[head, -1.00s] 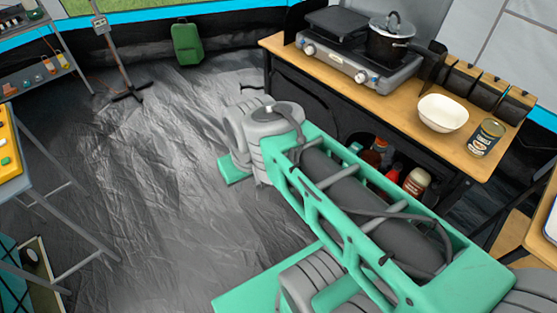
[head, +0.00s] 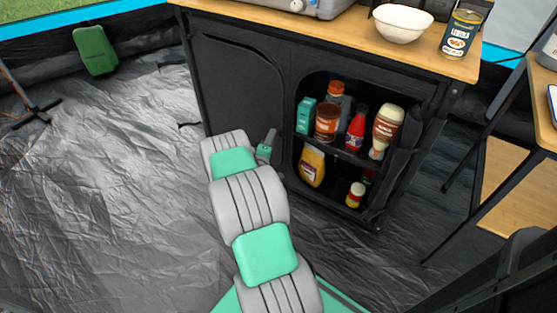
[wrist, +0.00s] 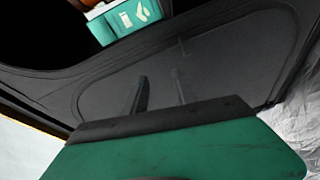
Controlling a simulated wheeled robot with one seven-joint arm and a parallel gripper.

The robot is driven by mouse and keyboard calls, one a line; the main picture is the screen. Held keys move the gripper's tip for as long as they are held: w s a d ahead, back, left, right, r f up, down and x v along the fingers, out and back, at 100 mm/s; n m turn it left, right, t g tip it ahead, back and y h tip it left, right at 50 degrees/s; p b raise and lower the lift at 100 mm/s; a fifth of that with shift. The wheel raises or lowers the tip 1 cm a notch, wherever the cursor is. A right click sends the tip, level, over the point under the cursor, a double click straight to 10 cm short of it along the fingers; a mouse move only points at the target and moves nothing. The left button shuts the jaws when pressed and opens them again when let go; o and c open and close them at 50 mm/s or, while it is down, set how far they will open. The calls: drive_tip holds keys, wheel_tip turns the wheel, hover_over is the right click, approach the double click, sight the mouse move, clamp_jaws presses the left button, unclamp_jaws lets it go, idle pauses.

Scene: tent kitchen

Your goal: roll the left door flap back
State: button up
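The left door flap (head: 240,85) of the black kitchen stand is a dark panel with a curved seam. It hangs flat over the left half of the front, and its lower part is hidden behind my arm. My gripper (head: 270,142) is low in front of the flap's lower right part, near the divider beside the open shelves. In the wrist view, two slim dark fingers (wrist: 159,92) stand apart in front of a grey panel with a rounded dark border (wrist: 225,60). Nothing shows between them. I cannot tell whether they touch the panel.
The right compartment is open, with a teal carton (head: 306,115), a ketchup bottle (head: 356,128) and several other containers. A white bowl (head: 403,23) and a can (head: 461,33) stand on the wooden top. A green bag (head: 95,50) is at the back left.

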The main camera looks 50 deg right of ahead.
sight(279, 137)
wheel_tip(279, 137, down, 7)
drive_tip(key=s+n+t+b, duration=0.1)
drive_tip(key=s+n, duration=0.2)
drive_tip(key=shift+t, duration=0.3)
drive_tip(key=b+x, duration=0.1)
drive_tip(key=x, duration=0.5)
drive_tip(key=shift+w+d+r, duration=0.1)
drive_tip(key=shift+w+r, duration=0.05)
drive_tip(key=shift+w, duration=0.15)
drive_tip(key=shift+w+d+r+b, duration=0.1)
drive_tip(key=shift+w+d+b, duration=0.25)
drive_tip(key=shift+d, duration=0.1)
drive_tip(key=shift+c, duration=0.5)
clamp_jaws()
